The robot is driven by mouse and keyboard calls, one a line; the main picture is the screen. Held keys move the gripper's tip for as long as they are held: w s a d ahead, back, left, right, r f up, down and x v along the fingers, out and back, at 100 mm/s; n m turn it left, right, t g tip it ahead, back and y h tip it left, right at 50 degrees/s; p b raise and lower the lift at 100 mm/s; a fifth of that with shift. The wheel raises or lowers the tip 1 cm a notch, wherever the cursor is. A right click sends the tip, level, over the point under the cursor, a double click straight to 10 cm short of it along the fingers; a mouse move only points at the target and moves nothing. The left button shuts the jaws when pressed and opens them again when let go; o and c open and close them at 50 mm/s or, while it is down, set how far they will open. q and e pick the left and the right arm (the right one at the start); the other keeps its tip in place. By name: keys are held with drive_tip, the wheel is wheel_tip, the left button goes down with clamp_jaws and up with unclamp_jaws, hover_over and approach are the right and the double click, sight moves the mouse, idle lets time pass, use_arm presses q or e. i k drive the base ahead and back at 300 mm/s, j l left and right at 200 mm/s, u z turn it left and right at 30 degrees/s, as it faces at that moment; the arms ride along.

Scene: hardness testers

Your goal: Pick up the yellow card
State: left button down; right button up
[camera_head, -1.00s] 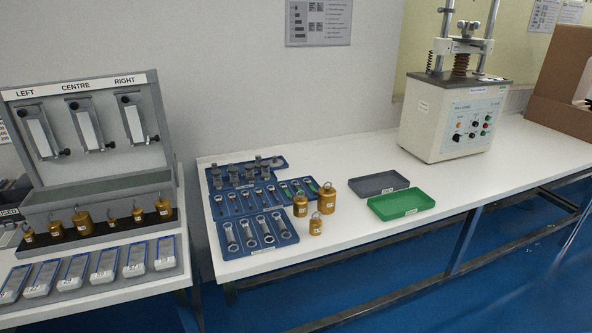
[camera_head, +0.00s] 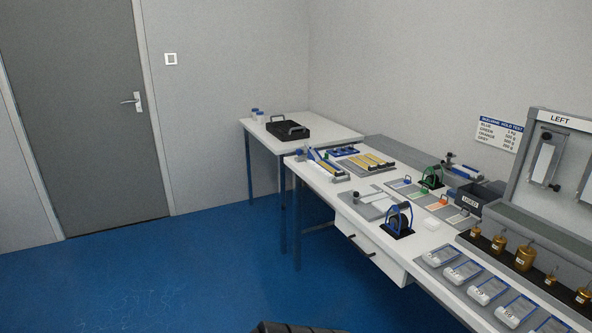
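I cannot clearly pick out a single yellow card. Several flat yellow strips (camera_head: 372,161) lie side by side on a grey mat at the far part of the long white bench. Nearer, small flat cards lie on grey plates, among them one with a blue edge (camera_head: 402,182) and one with an orange edge (camera_head: 437,204); they are too small to tell more. Neither of my grippers can be made out. Only a dark ridged shape shows at the bottom edge, and I cannot tell what it is.
The white bench (camera_head: 350,213) with drawers holds a black-and-blue reel (camera_head: 399,219), a green reel (camera_head: 432,177), a dark bin (camera_head: 476,195) and brass weights (camera_head: 526,256). A black tray (camera_head: 288,130) stands on the far table. The blue floor (camera_head: 180,270) at left is clear.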

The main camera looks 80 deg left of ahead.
sight(329, 167)
drive_tip(key=u, duration=2.55)
drive_tip(key=i+j, duration=0.2)
drive_tip(key=i, duration=0.2)
drive_tip(key=i+j, duration=0.2)
drive_tip(key=i, duration=0.2)
drive_tip(key=i+j, duration=0.2)
drive_tip(key=i, duration=0.25)
drive_tip(key=z, duration=0.05)
